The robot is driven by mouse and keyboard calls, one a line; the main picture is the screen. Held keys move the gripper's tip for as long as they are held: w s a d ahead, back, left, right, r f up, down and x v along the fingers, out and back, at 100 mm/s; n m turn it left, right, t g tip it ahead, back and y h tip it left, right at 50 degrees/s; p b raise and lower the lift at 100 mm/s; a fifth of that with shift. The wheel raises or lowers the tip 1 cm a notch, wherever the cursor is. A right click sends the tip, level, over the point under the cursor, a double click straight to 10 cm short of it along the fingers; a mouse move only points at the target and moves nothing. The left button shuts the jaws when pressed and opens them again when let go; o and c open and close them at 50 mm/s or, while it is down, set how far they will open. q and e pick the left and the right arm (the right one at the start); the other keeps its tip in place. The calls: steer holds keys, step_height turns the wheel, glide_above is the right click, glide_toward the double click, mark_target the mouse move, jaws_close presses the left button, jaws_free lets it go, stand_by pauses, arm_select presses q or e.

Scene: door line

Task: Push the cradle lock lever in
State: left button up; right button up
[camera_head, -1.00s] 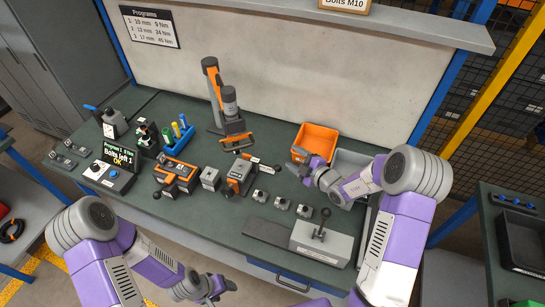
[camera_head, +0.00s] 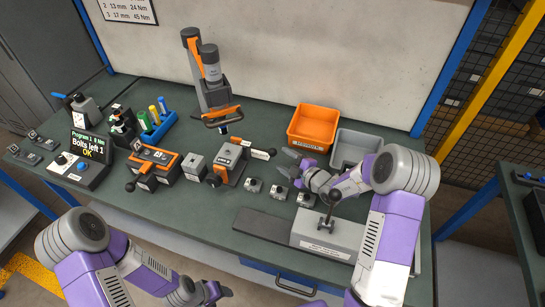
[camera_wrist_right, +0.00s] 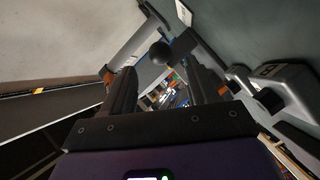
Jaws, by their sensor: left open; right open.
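An orange and grey cradle (camera_head: 232,162) stands mid-bench. A pale lever arm (camera_head: 258,153) ends in a black ball knob (camera_head: 271,152) on its right side, which I take as the lock lever. My right gripper (camera_head: 284,164) is open and empty, its fingertips pointing left just beside the knob. In the right wrist view a black ball knob (camera_wrist_right: 160,53) shows beyond and between the open fingers (camera_wrist_right: 158,85); contact cannot be told. My left gripper (camera_head: 222,292) is open and empty at the bottom, in front of the bench.
An orange bin (camera_head: 313,126) and a grey bin (camera_head: 357,147) stand behind my right forearm. A grey fixture (camera_head: 325,236) with an upright black-knobbed lever stands at the front right. Small grey blocks (camera_head: 253,186) lie in front of the gripper. A tool on a stand (camera_head: 208,75) rises behind the cradle.

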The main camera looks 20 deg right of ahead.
mark_target(273, 152)
steer(key=b+x, duration=0.1)
steer(key=x, duration=0.6)
steer(key=shift+w, duration=0.1)
jaws_close()
